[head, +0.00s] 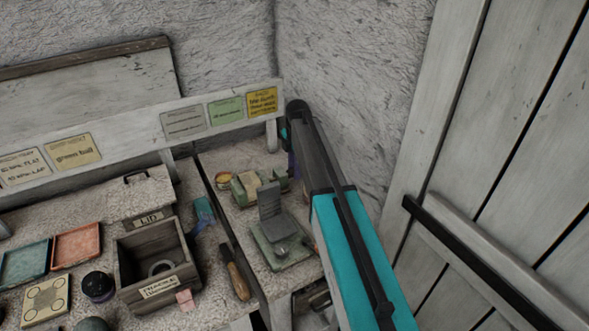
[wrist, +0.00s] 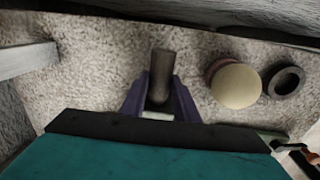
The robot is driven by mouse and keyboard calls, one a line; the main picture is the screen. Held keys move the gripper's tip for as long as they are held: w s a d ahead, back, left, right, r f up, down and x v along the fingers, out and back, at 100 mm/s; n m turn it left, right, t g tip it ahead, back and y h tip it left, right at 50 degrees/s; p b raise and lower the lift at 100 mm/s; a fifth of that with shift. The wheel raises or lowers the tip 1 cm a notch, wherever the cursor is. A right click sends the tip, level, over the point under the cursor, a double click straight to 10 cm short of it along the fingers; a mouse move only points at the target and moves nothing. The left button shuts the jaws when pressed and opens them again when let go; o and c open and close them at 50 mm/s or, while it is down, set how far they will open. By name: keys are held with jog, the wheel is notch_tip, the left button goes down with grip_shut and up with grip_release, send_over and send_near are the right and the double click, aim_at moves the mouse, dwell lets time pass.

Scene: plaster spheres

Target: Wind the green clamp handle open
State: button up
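In the wrist view, my gripper (wrist: 161,92) has one purple finger on each side of a dark, upright, rounded handle (wrist: 162,66). Both fingertips appear to touch it, and its top stands out beyond them. The handle looks grey-brown here; no green shows on it. In the head view, a green clamp-like device (head: 248,190) with a pale block stands at the back of the right bench. My gripper (head: 291,164) is just right of it, mostly hidden behind my arm. Its handle cannot be seen in the head view.
A green-based stand with a grey upright (head: 282,246) sits in front, close to my arm. A cream ball on a pinkish base (wrist: 235,83) and a dark ring (wrist: 285,82) lie right of the handle. A wooden box (head: 153,262) stands left. Rough walls are close behind.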

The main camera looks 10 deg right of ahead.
jog(key=c, duration=0.5)
jog(key=shift+s+f+t+b, duration=0.15)
jog(key=shift+t+b, duration=0.25)
jog(key=shift+b, duration=0.35)
jog(key=shift+s+d+f+t+y+b, duration=0.15)
jog(key=shift+t+y+b, duration=0.3)
jog(key=shift+b, duration=0.6)
jog(key=t+b, duration=0.1)
jog(key=b, duration=0.1)
jog(key=t+b, duration=0.1)
jog(key=b, duration=0.1)
jog(key=shift+s+t+y, duration=0.2)
jog(key=shift+t+y, duration=0.15)
jog(key=t+b, duration=0.2)
jog(key=b, duration=0.2)
jog(key=shift+s+f+y, duration=0.1)
jog(key=shift+f+y, duration=0.05)
jog(key=shift+y, duration=0.15)
jog(key=shift+b, duration=0.4)
jog(key=shift+r+t+b, duration=0.2)
jog(key=shift+t+b, duration=0.3)
jog(key=shift+b, duration=0.05)
